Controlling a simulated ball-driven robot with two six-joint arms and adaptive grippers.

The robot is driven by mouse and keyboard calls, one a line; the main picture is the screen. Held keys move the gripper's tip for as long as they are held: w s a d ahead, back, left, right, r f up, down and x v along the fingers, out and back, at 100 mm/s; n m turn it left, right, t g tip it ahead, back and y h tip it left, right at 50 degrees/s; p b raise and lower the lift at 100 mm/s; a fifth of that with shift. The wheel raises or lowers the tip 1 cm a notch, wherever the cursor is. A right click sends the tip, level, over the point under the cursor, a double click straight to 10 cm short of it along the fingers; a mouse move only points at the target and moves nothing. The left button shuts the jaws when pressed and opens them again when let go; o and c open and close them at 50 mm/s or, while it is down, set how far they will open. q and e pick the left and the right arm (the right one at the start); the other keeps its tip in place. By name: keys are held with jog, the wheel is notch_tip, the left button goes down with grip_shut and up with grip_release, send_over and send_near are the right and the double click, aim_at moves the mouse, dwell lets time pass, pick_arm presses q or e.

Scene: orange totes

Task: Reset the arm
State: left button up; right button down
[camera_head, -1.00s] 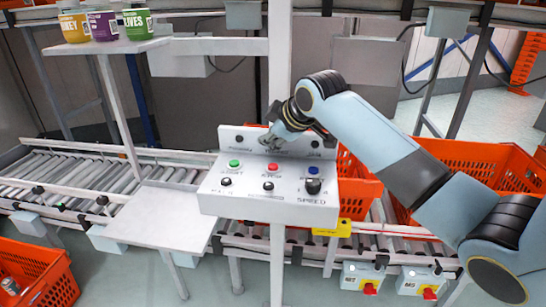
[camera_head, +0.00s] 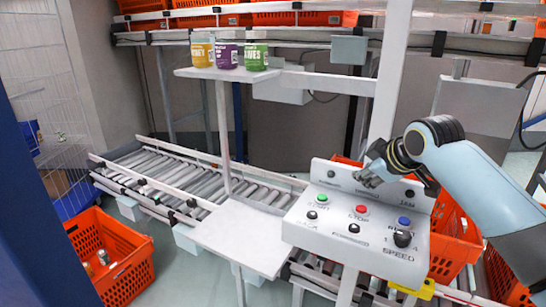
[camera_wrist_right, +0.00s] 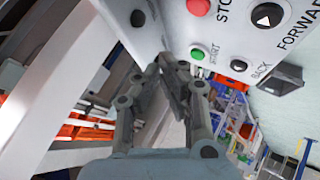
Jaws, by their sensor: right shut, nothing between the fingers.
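My right arm (camera_head: 480,180) comes in from the right in the head view. Its gripper (camera_head: 366,178) is over the top of the white control panel (camera_head: 290,232), above the red stop button (camera_head: 362,210). In the right wrist view the gripper (camera_wrist_right: 172,72) is shut and empty, with its fingertips close to the panel's face (camera_wrist_right: 165,25). I cannot tell whether they touch it. The green start button (camera_wrist_right: 197,53) and red stop button (camera_wrist_right: 199,6) show beside them. My left gripper is not in view.
A roller conveyor (camera_head: 185,180) runs behind a bare white shelf (camera_head: 240,235). Three jars (camera_head: 227,56) stand on a higher shelf. An orange tote (camera_head: 118,262) with a few items sits on the floor at left. More totes (camera_head: 458,240) are behind the panel at right.

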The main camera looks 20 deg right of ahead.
jog(key=s+a+f+m+g, duration=0.2)
jog(key=s+a, duration=0.1)
jog(key=s, duration=0.8)
jog(key=s+a+f+m+g, duration=0.1)
jog(key=s+a+m+g, duration=0.15)
jog(key=s, duration=0.95)
jog(key=s+a+f+m+g, duration=0.1)
jog(key=s+a+f+m, duration=0.15)
jog(key=s, duration=0.85)
notch_tip(320, 180, down, 31)
jog(key=s+d+m+g+b, duration=0.1)
jog(key=s+d+b, duration=0.1)
jog(key=b, duration=0.6)
jog(key=s+f+g+b, duration=0.1)
jog(key=s+f+b, duration=0.2)
jog(key=s+f, duration=0.6)
jog(key=s+d+f+b, duration=0.1)
jog(key=s+f+b, duration=0.2)
jog(key=s+f, duration=0.7)
notch_tip(320, 180, down, 6)
jog(key=shift+s+d+f+g+b, duration=0.25)
jog(key=shift+d+g+b, duration=0.05)
jog(key=shift+g+b, duration=0.1)
